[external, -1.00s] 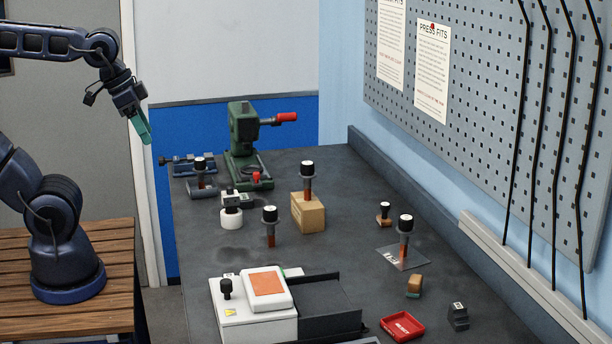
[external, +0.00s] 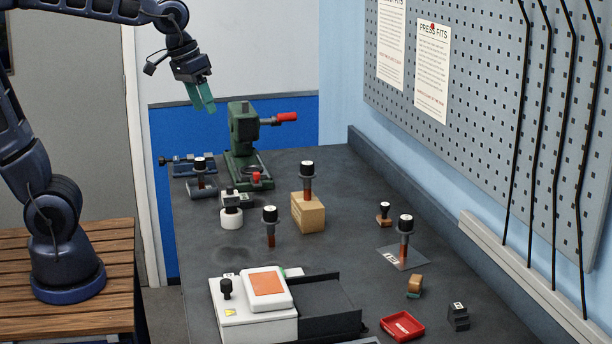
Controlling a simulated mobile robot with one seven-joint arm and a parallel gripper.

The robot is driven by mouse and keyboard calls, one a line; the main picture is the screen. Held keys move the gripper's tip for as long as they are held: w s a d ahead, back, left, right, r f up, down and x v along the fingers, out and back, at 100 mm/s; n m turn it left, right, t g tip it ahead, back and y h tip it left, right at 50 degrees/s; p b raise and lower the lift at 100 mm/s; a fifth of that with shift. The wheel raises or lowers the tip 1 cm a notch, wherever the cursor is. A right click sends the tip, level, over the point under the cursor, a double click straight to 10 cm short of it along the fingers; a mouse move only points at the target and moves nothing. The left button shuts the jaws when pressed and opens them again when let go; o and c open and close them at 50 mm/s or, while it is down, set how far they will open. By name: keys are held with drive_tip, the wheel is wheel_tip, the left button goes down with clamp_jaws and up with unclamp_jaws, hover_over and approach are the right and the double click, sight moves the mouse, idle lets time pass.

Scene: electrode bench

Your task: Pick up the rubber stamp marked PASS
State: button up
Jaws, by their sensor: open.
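Several small pieces on the dark bench could be stamps, but I cannot read PASS on any of them. A small wooden piece with a black knob (external: 384,213) stands at the right of the bench. A tan block with a greenish base (external: 414,286) sits nearer the front. A small black piece with a pale mark on top (external: 458,317) stands at the front right. My gripper (external: 202,104) has teal fingers, is open and empty, and hangs high beyond the bench's far left, well away from all these pieces.
Black-capped rods stand about: one on a wooden block (external: 308,214), one on a flat plate (external: 404,258), one in mid-bench (external: 269,226). A green press (external: 243,135) with a red handle stands at the back. A white box (external: 254,320) and a red tray (external: 402,327) are in front.

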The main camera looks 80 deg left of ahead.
drive_tip(key=w+a+n+g, duration=0.1)
drive_tip(key=w+n, duration=0.3)
drive_tip(key=w, duration=1.1)
drive_tip(key=n+g, duration=0.3)
drive_tip(key=n, duration=0.6)
hover_over(379, 202)
drive_tip(key=f, duration=2.4)
drive_tip(key=shift+s+d+f, duration=0.1)
drive_tip(key=shift+s+f, duration=0.15)
drive_tip(key=shift+w+f+n, duration=0.25)
drive_tip(key=shift+f+n, duration=0.05)
drive_tip(key=shift+f, duration=0.2)
wheel_tip(379, 202, down, 11)
drive_tip(key=shift+r, duration=0.2)
drive_tip(key=shift+c, duration=0.4)
drive_tip(key=c, duration=1)
